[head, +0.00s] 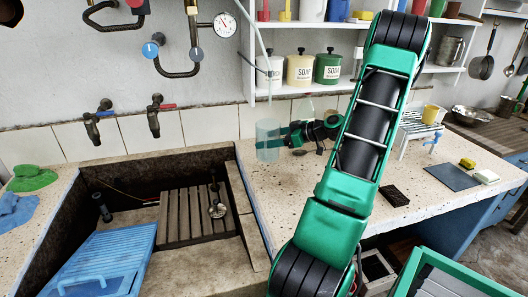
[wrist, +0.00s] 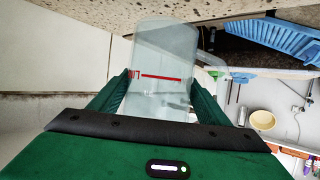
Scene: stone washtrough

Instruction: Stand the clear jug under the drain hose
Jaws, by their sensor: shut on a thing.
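The clear jug (head: 267,146) is upright at the counter's back edge, right of the stone trough. My gripper (head: 284,138) reaches it from the right and is shut on it. In the wrist view the jug (wrist: 160,75) sits between both green fingers (wrist: 162,98), with a red line and lettering on its wall. A pale tube-like part shows at its side there. The pale drain hose (head: 262,42) hangs down in front of the shelf, above the jug. I cannot tell whether the jug's base touches the counter or exactly where the hose ends.
The trough (head: 165,172) holds a slatted wooden board (head: 187,215) and a blue washboard-like panel (head: 105,262). Soap tins (head: 300,70) stand on the shelf behind. A white rack (head: 415,130) stands further right. The counter front (head: 290,190) is mostly clear.

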